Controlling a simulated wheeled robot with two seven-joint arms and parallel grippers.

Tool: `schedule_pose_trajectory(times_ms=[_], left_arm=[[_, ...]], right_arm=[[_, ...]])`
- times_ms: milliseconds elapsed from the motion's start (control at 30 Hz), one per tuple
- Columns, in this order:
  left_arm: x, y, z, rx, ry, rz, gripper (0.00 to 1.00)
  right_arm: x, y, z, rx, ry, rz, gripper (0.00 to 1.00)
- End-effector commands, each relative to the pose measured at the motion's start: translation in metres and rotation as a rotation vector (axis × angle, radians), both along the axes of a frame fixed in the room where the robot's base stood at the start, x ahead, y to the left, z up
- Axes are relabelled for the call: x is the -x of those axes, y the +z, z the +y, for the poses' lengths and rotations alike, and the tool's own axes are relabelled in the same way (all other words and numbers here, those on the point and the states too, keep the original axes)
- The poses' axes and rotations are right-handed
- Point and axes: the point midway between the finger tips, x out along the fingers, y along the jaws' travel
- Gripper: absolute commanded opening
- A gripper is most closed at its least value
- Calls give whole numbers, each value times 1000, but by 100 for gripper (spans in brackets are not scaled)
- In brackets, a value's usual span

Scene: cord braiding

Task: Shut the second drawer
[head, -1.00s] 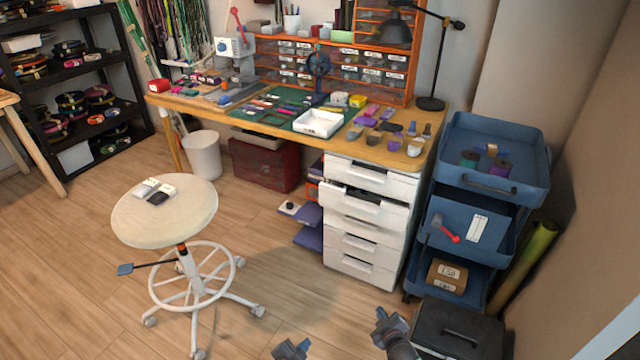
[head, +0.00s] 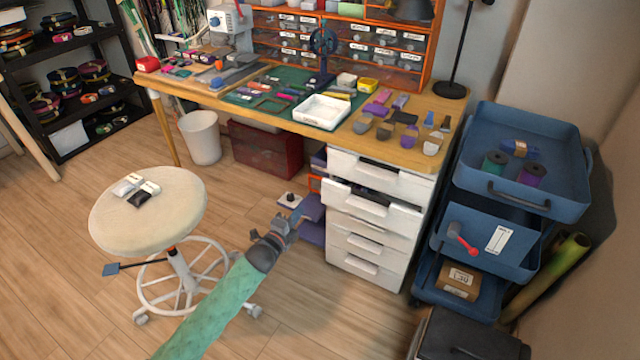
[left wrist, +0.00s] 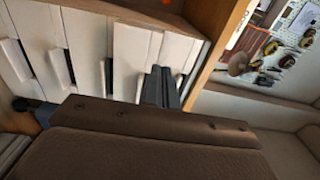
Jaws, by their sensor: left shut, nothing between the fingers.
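The white drawer unit (head: 367,268) stands under the right end of the workbench. Its second drawer (head: 345,200) sticks out a little past the drawers below, with a dark gap along its top edge. My left gripper (head: 290,222) is shut and empty, in front of the unit and to the left of the second drawer, apart from it in the head view. In the left wrist view the shut fingers (left wrist: 161,84) point toward the white drawer fronts (left wrist: 127,62), which look turned on their side; which front is the second drawer I cannot tell. My right gripper is out of view.
A round white stool (head: 150,215) stands left of my left arm. A blue cart (head: 515,210) stands close to the right of the drawer unit, with a black box (head: 470,338) in front. Purple items (head: 312,210) lie by the unit's left side. The floor before the unit is clear.

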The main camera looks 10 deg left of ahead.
Motion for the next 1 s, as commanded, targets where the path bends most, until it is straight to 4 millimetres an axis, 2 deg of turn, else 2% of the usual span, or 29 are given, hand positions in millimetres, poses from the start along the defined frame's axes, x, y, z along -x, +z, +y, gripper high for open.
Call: schedule_pose_trajectory(times_ms=[267,800,1000], left_arm=[[-20,3,-5,-8,-1,-9,0],[-100,3,-32,-6,-1,-7,0],[-123,2,-39,-6,-1,-7,0]], right_arm=[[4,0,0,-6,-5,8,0],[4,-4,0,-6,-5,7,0],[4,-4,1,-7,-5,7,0]])
